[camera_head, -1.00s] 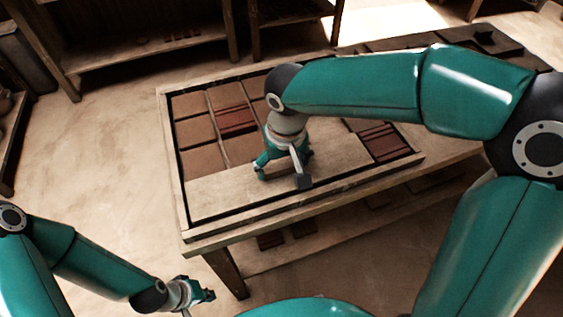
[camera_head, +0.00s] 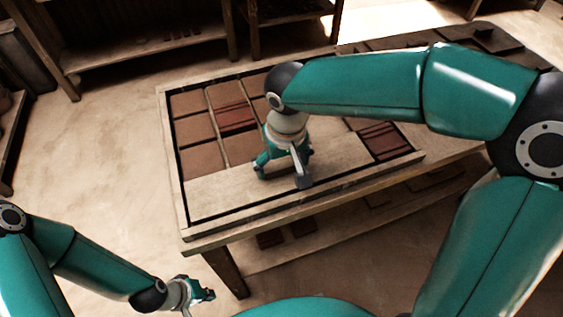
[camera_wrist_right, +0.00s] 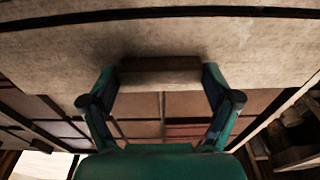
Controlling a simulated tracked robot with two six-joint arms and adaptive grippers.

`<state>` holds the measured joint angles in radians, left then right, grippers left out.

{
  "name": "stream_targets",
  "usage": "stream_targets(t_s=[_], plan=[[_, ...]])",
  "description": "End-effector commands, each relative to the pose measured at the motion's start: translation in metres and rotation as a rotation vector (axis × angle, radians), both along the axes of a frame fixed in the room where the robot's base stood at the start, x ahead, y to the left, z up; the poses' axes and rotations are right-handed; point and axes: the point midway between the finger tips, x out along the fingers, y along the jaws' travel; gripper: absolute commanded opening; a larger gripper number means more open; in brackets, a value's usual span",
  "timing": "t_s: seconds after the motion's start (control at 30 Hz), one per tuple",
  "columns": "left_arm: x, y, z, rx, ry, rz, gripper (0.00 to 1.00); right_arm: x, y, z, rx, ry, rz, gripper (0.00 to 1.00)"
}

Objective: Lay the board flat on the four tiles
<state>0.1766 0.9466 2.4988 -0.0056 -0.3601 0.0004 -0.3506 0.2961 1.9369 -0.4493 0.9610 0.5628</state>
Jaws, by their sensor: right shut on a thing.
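The board (camera_head: 222,191) is a long pale plank lying across the front row of the tile frame. It also shows in the right wrist view (camera_wrist_right: 160,38). It looks flat, and it hides whatever tiles lie under it; I cannot see whether it touches them all. My right gripper (camera_head: 283,176) points down at the board's middle. In the right wrist view its fingers (camera_wrist_right: 160,90) are closed on the board's brown block handle (camera_wrist_right: 160,78). My left gripper (camera_head: 205,294) hangs low at the left, away from the table and holding nothing visible; its finger gap is unclear.
The wooden frame (camera_head: 176,190) borders the board and rows of brown tiles (camera_head: 194,130). Dark red ribbed tiles (camera_head: 236,119) lie among them, with another ribbed one (camera_head: 383,141) right of the board. A low shelf (camera_head: 150,55) stands behind. The floor at left is clear.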

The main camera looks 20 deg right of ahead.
Motion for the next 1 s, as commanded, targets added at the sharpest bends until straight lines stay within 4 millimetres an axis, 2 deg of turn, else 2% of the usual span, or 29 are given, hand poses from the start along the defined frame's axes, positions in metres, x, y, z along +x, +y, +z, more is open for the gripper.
stream_targets(t_s=[0.33,0.37,0.43,0.8,1.0], plan=[[0.000,0.000,-0.003,0.000,0.000,0.000,0.00,0.000,0.000,-0.003,0.000,-0.002,-0.001,0.29],[0.000,0.000,-0.003,0.000,0.000,0.000,0.00,0.000,0.000,-0.003,0.000,-0.002,-0.001,0.90],[0.000,0.000,-0.003,0.000,0.000,0.000,0.00,0.000,0.000,-0.003,0.000,-0.002,-0.001,1.00],[0.000,0.000,-0.002,0.000,0.000,0.000,0.00,0.000,-0.001,-0.002,0.000,0.000,-0.001,1.00],[0.000,0.000,-0.002,0.000,0.000,0.000,0.00,-0.002,0.000,0.017,0.000,-0.004,-0.001,1.00]])
